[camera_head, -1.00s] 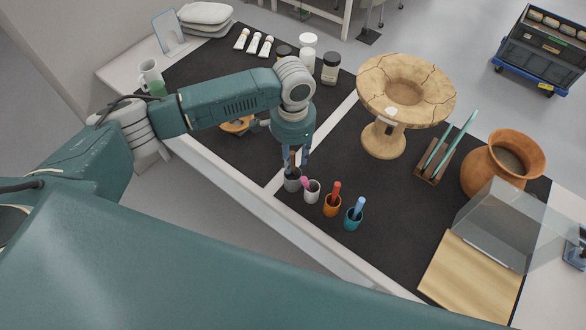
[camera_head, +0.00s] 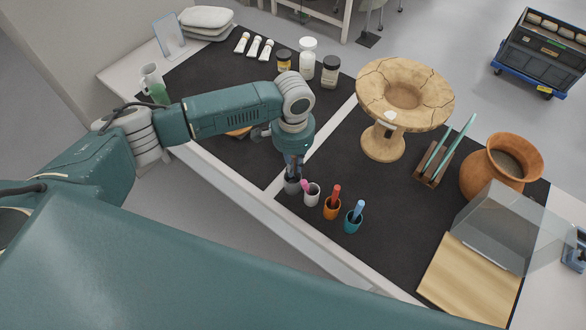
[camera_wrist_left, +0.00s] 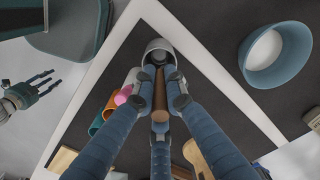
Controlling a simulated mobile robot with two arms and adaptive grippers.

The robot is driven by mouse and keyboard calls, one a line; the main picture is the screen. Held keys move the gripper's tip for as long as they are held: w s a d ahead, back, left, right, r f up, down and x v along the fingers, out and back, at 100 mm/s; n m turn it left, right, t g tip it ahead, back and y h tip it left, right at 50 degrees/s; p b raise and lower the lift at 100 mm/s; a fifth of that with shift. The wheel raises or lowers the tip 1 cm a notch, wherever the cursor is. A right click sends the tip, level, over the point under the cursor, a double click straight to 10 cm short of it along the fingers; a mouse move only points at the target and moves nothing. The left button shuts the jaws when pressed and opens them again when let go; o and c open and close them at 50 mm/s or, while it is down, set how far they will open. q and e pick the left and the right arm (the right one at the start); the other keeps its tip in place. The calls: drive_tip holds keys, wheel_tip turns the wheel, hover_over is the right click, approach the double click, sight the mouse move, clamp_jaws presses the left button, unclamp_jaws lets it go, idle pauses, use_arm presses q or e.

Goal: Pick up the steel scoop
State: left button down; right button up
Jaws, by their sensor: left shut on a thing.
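My left gripper (camera_head: 292,178) points down over the grey cup (camera_head: 292,187) at the end of the cup row. The left wrist view shows its fingers (camera_wrist_left: 160,100) shut on a brown handle (camera_wrist_left: 160,88), which I take for the steel scoop's. The handle stands in the grey cup (camera_wrist_left: 158,48).
White (camera_head: 311,194), orange (camera_head: 332,208) and teal (camera_head: 353,221) cups with tools stand close beside the grey cup. A cracked clay stand (camera_head: 383,140), a terracotta pot (camera_head: 480,177) and a clear angled screen (camera_head: 497,225) are to the right. Jars (camera_head: 330,72) stand behind.

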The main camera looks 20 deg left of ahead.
use_arm(q)
drive_tip(key=shift+r, duration=0.6)
wheel_tip(320, 180, up, 19)
drive_tip(key=b, duration=0.3)
drive_tip(key=shift+d+f, duration=0.1)
drive_tip(key=shift+f, duration=0.05)
